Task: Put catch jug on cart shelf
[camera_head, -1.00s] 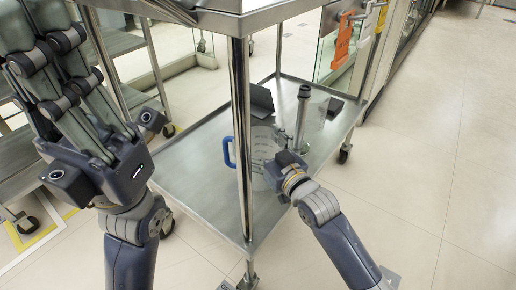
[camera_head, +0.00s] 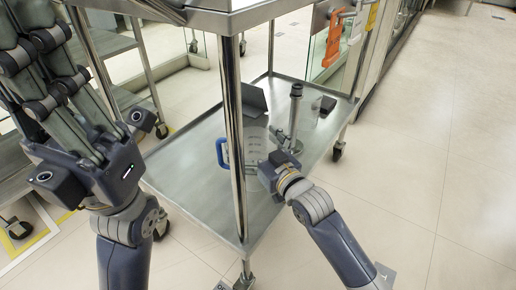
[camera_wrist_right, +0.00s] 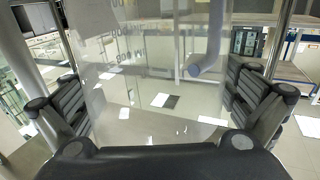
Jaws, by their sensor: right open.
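The catch jug (camera_head: 256,137) is clear, with grey markings and a blue handle (camera_head: 221,153). It appears to stand upright on the lower steel shelf (camera_head: 190,175) of the cart, partly behind a front post. My right gripper (camera_head: 268,160) is open, close at the jug's near right side. In the right wrist view the jug (camera_wrist_right: 140,75) fills the space between the spread fingers (camera_wrist_right: 160,105), with its handle beyond; I cannot tell whether they touch it. My left gripper (camera_head: 45,65) is raised at the left, empty as far as it shows, its fingertips cut off.
A steel column (camera_head: 295,115) on a clear base stands on the shelf just behind the jug. A dark angled panel (camera_head: 252,98) and a small black block (camera_head: 327,106) are also there. The cart's front post (camera_head: 235,130) stands close. The shelf's left part is bare.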

